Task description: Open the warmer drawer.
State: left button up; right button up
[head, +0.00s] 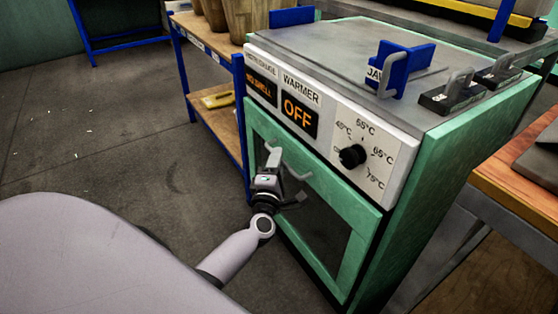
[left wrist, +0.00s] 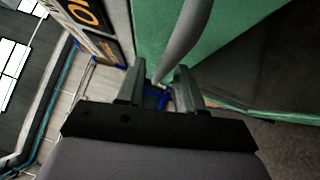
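The warmer (head: 362,235) is a green cabinet with a grey top and a white control panel. Its front drawer (head: 353,259) has a green frame and a dark window, and looks shut. A grey bar handle (head: 296,168) is on the upper part of the drawer front. My left gripper (head: 284,178) is at this handle. In the left wrist view its two fingers (left wrist: 159,88) are apart, and the handle (left wrist: 187,36) reaches down to the gap between their tips, with space at both sides. I cannot tell whether they touch it. My right gripper is not in view.
The panel has an "OFF" display (head: 299,115) and a black temperature knob (head: 353,156). A blue-framed shelf (head: 219,119) stands at the left of the warmer. A wooden table (head: 515,180) is at the right. The floor (head: 110,140) at the left is clear.

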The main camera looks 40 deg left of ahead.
pick_arm(q)
jog(key=shift+x, duration=0.9)
jog(key=shift+c, duration=0.3)
grip_shut()
jog(key=shift+s, duration=0.1)
